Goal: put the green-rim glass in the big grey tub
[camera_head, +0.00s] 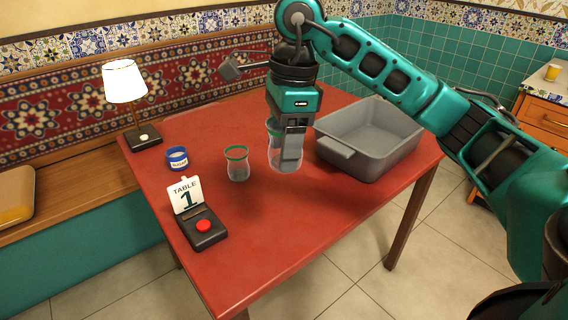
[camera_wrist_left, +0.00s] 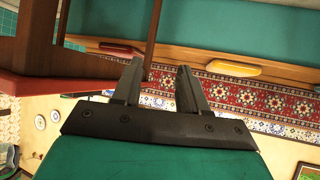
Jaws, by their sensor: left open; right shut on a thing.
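My right gripper (camera_head: 289,160) points down over the table and is shut on a clear glass (camera_head: 273,152), which is partly hidden behind the fingers. A bit of green shows at its rim. The glass is upright; I cannot tell whether its base touches the table. Another clear green-rim glass (camera_head: 237,164) stands upright on the table just to the left, apart from the gripper. The big grey tub (camera_head: 350,158) sits on the table to the right of my right gripper and looks empty. My left gripper (camera_wrist_left: 160,80) is open and empty in the left wrist view.
The red table (camera_head: 265,231) also carries a lamp (camera_head: 126,84), a blue sugar pot (camera_head: 177,158), a table-number sign (camera_head: 186,195) and a black box with a red button (camera_head: 204,229). The table's front part is clear. A wooden cabinet (camera_head: 548,101) stands at right.

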